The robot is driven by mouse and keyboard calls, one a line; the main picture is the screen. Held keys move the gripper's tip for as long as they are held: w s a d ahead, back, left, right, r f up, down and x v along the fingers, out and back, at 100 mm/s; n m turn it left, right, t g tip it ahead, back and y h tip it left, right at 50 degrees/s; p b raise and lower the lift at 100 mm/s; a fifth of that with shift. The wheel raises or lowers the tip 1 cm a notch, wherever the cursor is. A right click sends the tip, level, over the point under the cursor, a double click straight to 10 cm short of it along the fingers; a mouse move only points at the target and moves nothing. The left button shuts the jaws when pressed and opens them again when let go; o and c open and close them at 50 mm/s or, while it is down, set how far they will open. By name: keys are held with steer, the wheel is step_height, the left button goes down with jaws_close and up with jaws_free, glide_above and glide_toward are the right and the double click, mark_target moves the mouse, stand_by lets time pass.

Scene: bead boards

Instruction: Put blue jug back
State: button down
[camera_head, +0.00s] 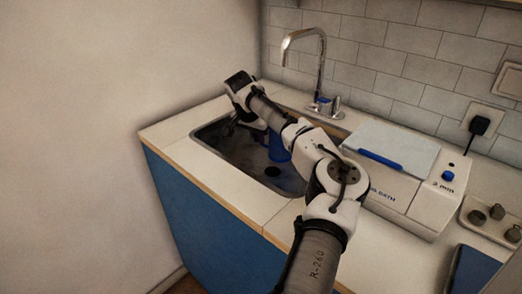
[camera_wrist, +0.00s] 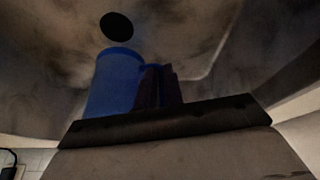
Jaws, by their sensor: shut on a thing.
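The blue jug (camera_head: 278,150) is inside the sink basin in the head view, partly hidden behind my arm. In the wrist view the jug (camera_wrist: 115,82) is a blue cylinder left of centre, close to the dark fingers. My gripper (camera_wrist: 159,78) is shut there on a blue part at the jug's side, which looks like its handle. The fingers hide most of that part. I cannot tell whether the jug touches the basin floor.
The sink (camera_head: 215,146) has a dark round drain (camera_head: 272,171) and a chrome tap (camera_head: 318,60) behind it. A white water bath (camera_head: 422,198) with a lid (camera_head: 392,147) stands right of the sink. Several grey knobs or weights sit in a tray (camera_head: 480,228) farther right. The front counter strip is clear.

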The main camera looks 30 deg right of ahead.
steer(key=shift+f, duration=2.1)
steer(key=shift+f, duration=0.1)
steer(key=c, duration=1.5)
jaws_free()
steer(key=v, duration=1.2)
steer(key=shift+b, duration=0.35)
steer(key=shift+r, duration=0.2)
